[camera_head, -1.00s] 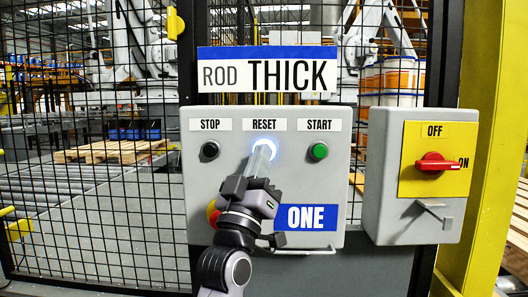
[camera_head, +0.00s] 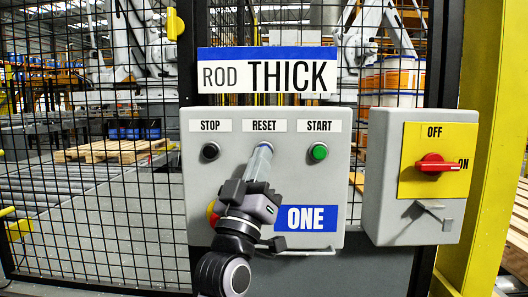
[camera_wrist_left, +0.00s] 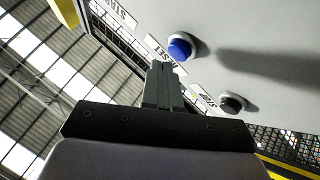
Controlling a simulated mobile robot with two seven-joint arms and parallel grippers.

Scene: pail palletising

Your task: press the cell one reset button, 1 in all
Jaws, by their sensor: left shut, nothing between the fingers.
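The grey control box (camera_head: 335,180) has the label ONE (camera_head: 305,218) and buttons marked STOP, RESET and START. The blue reset button (camera_wrist_left: 181,47) shows in the left wrist view and is not glowing. In the head view my left gripper (camera_head: 262,152) covers most of it, just under the RESET label (camera_head: 264,126). The left gripper is shut and empty, its fingers pointing at the box. In the left wrist view its fingertips (camera_wrist_left: 160,70) are close to the button; I cannot tell whether they touch it. My right gripper is not in view.
The black stop button (camera_head: 210,150) is left of the fingers, the green start button (camera_head: 319,151) right. A red and yellow knob (camera_head: 212,211) is partly hidden behind my gripper. A switch box with a red handle (camera_head: 436,163) stands at the right. Mesh fence (camera_head: 90,215) is at the left.

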